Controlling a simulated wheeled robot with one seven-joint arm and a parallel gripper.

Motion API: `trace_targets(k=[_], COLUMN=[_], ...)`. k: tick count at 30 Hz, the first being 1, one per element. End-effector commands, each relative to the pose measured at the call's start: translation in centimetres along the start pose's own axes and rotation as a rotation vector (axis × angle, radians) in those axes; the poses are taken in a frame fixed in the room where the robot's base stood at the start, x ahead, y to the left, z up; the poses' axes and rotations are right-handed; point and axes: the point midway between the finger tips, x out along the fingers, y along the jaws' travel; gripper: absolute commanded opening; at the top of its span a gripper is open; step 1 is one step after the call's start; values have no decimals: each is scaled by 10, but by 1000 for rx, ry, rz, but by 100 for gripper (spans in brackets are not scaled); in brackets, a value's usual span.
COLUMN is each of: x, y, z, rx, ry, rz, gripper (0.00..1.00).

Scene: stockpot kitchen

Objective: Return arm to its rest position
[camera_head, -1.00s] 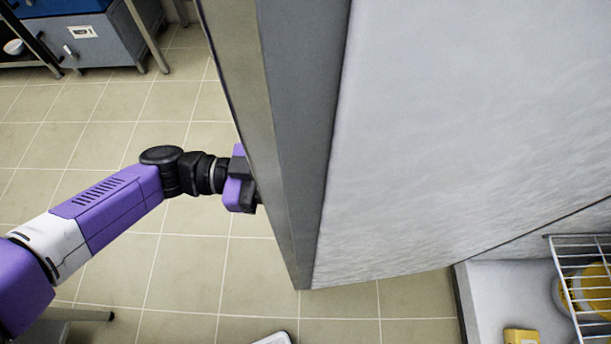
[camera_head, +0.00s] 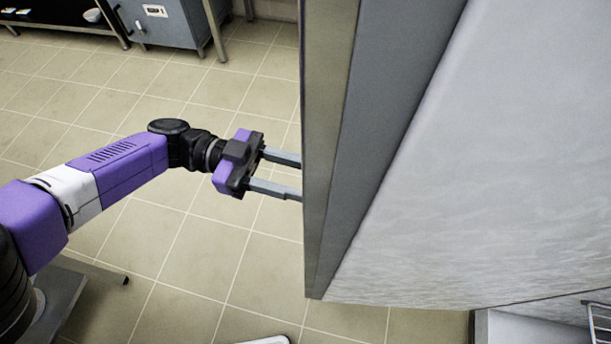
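My purple and black arm reaches in from the lower left in the head view. My gripper (camera_head: 299,178) is beside the outer side of a grey door (camera_head: 345,200). Its two grey fingers are apart and parallel, with bare floor showing between them. The finger ends reach the door's edge in the picture; the very tips may be hidden behind it, and I cannot tell whether they touch. I see nothing held between the fingers.
The door's pale inner face (camera_head: 480,170) fills the right side. A wire rack (camera_head: 599,322) shows at the lower right. A grey cabinet (camera_head: 165,28) stands at the back left.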

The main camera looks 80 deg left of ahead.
Motion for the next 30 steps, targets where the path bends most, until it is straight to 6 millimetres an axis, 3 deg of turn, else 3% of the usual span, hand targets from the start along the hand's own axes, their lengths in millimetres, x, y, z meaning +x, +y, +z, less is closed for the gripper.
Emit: trace_targets(k=[13,17,20,23,30], x=[0,-3,-8,-6,13], y=[0,9,29,60,159], z=[0,8,27,47,87], rx=[0,-9,-25,-26,-33], ry=[0,-13,-39,-78,-165], rz=[-1,-33,-95,-132,-217], gripper=[41,41,41,41,41])
